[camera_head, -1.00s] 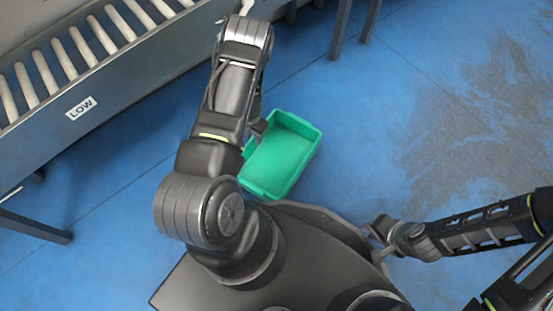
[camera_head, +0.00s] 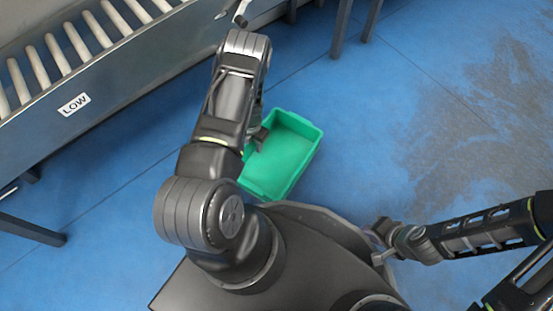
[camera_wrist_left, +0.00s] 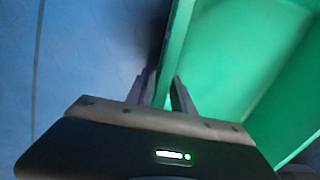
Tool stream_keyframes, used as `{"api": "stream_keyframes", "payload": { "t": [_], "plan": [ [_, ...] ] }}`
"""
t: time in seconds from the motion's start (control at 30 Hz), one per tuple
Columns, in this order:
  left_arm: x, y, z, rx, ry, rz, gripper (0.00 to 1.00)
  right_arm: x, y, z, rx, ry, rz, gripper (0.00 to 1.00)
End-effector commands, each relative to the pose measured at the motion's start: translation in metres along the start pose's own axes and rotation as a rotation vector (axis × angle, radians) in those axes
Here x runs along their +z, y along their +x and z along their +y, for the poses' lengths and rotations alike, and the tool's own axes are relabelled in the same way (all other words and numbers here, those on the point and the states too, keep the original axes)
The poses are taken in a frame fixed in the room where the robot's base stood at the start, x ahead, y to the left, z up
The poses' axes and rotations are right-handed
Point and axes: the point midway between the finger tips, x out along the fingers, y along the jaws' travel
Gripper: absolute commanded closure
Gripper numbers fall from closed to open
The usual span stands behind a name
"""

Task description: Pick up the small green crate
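The small green crate (camera_head: 285,150) stands on the blue floor, open side up and apparently empty. My left gripper (camera_head: 257,141) is at its left wall, partly hidden behind my own arm in the head view. In the left wrist view, the crate wall (camera_wrist_left: 172,55) runs between the two fingertips of my left gripper (camera_wrist_left: 164,88), one finger on each side. The gap is narrow, and I cannot tell whether they press on the wall. My right gripper (camera_head: 378,242) is low at the right, beside my base, away from the crate; its fingers are too small to read.
A roller conveyor (camera_head: 110,75) with a "LOW" label fills the upper left. Dark metal legs (camera_head: 341,28) stand at the top middle. The blue floor (camera_head: 400,120) right of the crate is clear.

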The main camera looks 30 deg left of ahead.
Motion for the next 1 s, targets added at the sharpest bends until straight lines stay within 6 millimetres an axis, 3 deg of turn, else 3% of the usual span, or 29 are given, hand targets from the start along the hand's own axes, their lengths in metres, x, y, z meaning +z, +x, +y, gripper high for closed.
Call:
{"api": "stream_keyframes", "payload": {
  "t": [0.43,0.77,1.0],
  "plan": [
    [0.0000,-0.0006,0.0000,0.000,-0.001,0.000,0.72,0.0003,-0.0003,-0.0001,0.000,0.000,-0.001,0.77],
    [0.0000,-0.0006,0.0000,0.000,-0.001,0.000,0.99,0.0004,-0.0002,-0.0001,0.000,0.000,-0.001,0.77],
    [-0.0001,-0.0005,-0.0001,0.000,-0.001,0.000,1.00,0.0004,-0.0002,-0.0001,0.000,0.000,-0.001,0.77]
  ]
}}
